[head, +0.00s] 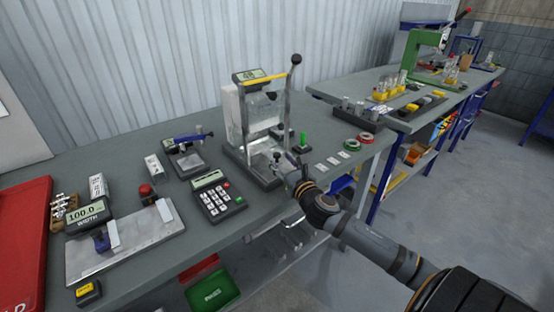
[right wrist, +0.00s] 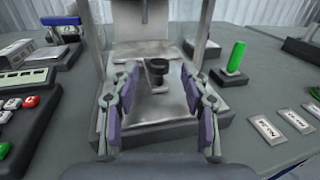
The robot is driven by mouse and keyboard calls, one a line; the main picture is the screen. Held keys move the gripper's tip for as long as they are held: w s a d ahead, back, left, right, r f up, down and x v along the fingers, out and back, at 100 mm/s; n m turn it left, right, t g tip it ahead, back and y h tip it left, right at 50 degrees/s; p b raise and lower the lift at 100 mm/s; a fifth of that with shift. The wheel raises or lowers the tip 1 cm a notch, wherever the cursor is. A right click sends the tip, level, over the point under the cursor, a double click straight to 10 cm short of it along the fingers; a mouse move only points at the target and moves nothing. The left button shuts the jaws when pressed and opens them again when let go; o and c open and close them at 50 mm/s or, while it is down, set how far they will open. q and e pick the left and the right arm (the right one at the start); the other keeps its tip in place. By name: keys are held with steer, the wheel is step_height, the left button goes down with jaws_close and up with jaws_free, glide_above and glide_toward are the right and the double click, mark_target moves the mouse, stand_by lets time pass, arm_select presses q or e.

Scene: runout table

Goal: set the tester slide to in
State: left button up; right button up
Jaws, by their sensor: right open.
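The tester (head: 262,115) stands on the grey table, with a clear guard between upright posts, a yellow bar, a display on top and a black-knobbed lever. In the right wrist view, its slide (right wrist: 150,107) is a metal plate low at the front, carrying a short black knob (right wrist: 157,72). My right gripper (head: 284,163) is open at the front of the tester. In the right wrist view my right gripper (right wrist: 160,80) has one finger on each side of the knob, with visible gaps. My left gripper is not in view.
A keypad unit (head: 218,198) sits left of the tester. A green peg (head: 302,139) on a block and label plates (head: 333,161) lie to its right. A width gauge (head: 125,240) and a red tray (head: 25,235) are further left. A green bin (head: 212,288) hangs below.

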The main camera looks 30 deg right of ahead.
mark_target(276, 153)
steer(key=shift+w+d+r, duration=0.1)
steer(key=shift+w, duration=0.5)
steer(key=shift+w+d+r, duration=0.1)
steer(key=shift+w, duration=0.5)
steer(key=shift+w+f, duration=0.1)
steer(key=shift+w, duration=0.4)
steer(key=shift+c, duration=0.3)
jaws_close()
steer(key=shift+w+r+p, duration=0.2)
steer(key=shift+r+p, duration=0.05)
steer(key=shift+p, duration=0.6)
steer(key=shift+w+p, duration=0.25)
steer(key=shift+p, duration=0.1)
steer(key=shift+f, duration=0.15)
